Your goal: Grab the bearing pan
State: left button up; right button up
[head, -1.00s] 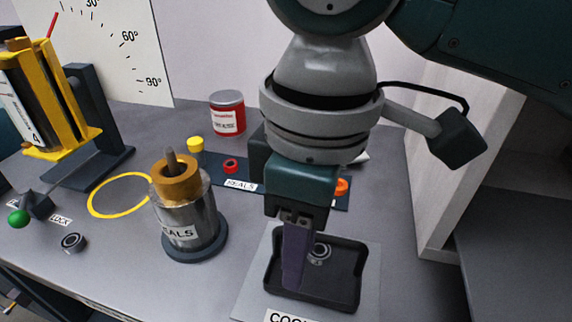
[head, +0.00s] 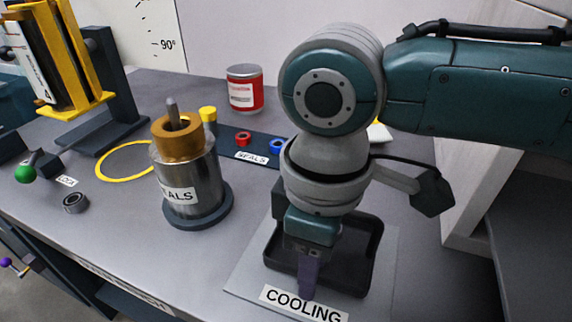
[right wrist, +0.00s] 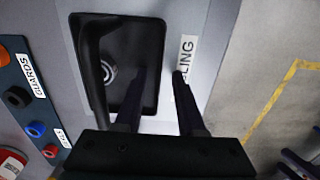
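The bearing pan is a black rectangular tray (head: 366,262) on the pale COOLING mat (head: 386,240), at the lower middle right of the head view. In the right wrist view the pan (right wrist: 150,50) holds a metal ring bearing (right wrist: 109,72). My right gripper (head: 308,292) points down at the pan's near, label side. In the right wrist view my right gripper's fingers (right wrist: 159,74) are apart and empty, one over the pan's inside and one outside its edge. Whether they touch the rim I cannot tell. My left gripper is not in view.
A metal cylinder with a brass top (head: 187,165) stands left of the pan. A seals strip (head: 268,160) with small rings and a red-white can (head: 244,88) lie behind. A loose bearing (head: 75,202) and yellow ring (head: 103,160) are at left. A pale wall panel stands right.

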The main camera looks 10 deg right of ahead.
grip_shut()
dwell(1.4)
